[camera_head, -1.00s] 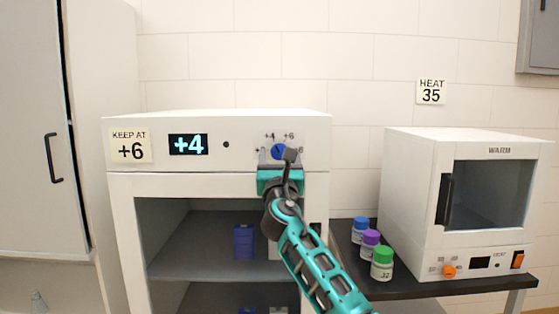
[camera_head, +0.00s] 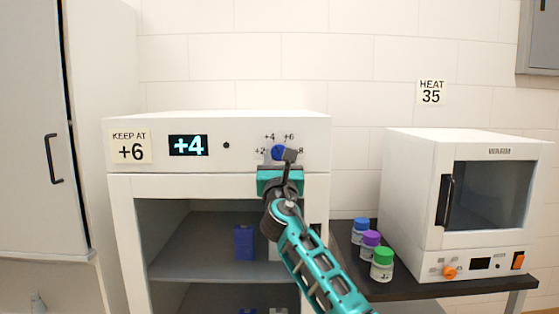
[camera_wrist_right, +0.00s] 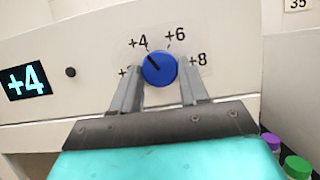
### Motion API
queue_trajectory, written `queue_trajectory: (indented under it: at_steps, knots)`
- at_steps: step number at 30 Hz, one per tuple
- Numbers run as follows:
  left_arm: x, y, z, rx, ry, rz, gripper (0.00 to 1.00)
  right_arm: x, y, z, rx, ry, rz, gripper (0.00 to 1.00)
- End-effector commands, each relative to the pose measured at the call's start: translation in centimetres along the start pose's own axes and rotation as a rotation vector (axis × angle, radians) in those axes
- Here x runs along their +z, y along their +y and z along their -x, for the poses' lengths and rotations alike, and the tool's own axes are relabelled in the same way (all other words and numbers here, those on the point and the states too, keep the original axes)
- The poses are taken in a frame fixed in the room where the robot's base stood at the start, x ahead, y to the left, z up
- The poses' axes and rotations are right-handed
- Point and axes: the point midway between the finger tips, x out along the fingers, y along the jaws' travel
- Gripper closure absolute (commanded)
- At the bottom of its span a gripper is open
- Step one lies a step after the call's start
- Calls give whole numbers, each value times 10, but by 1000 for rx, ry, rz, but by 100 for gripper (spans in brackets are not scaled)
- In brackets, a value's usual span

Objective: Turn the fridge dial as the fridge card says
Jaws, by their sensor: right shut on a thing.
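The fridge card (camera_head: 131,147) reads "KEEP AT +6" at the left of the fridge's top panel. The fridge display (camera_head: 188,145) reads +4; it also shows in the right wrist view (camera_wrist_right: 26,81). The blue fridge dial (camera_wrist_right: 159,69) has marks including +4, +6 and +8 around it, and its dark pointer line points up and left toward +4. The dial (camera_head: 278,153) is partly hidden by my gripper in the head view. My right gripper (camera_wrist_right: 160,92) is shut on the dial, with one finger on each side. My left gripper is not in view.
The fridge (camera_head: 121,210) is open-fronted, with a blue box (camera_head: 244,242) on its shelf. At the right, a white warmer (camera_head: 408,190) stands on a dark bench beside several capped jars (camera_head: 370,243). A "HEAT 35" card (camera_head: 431,92) hangs above.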

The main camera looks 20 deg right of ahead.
Motion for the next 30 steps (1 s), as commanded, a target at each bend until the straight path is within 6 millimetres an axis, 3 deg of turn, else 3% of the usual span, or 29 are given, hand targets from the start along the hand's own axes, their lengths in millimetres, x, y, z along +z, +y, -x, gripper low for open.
queue_trajectory:
  at_steps: [14, 30]
  knots:
    - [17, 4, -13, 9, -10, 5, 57, -3, 4, 1, -91, 0, -222, 86]
    - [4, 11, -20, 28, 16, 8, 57, 2, 8, -1, -284, 2, -682, 86]
